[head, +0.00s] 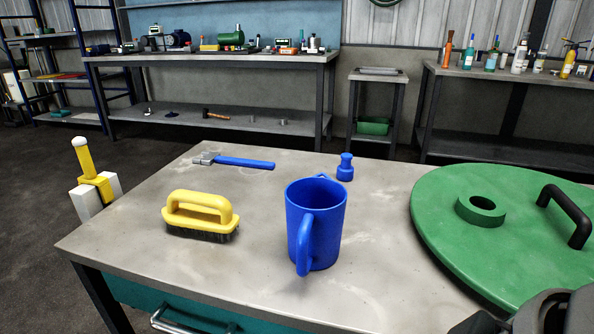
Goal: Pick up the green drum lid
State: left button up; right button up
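The green drum lid (455,228) is a large round disc at the right of the workbench, cut off by the right edge of the head view. It has a raised green ring (481,210) around an opening and a black bar handle (566,216). A dark grey part of my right arm or gripper (545,314) shows at the bottom right corner, in front of the lid's near edge. Its fingertips cannot be made out, so I cannot tell whether it is open or shut. My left gripper is not in view.
On the grey workbench (130,238) are a blue mug (318,225), a yellow-handled brush (201,215), a blue-handled hammer (240,163) and a small blue bottle (345,168). The bench's front left is bare. Other benches with tools and bottles stand behind.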

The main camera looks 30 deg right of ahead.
aim_at(512, 235)
jog(key=z, duration=2.35)
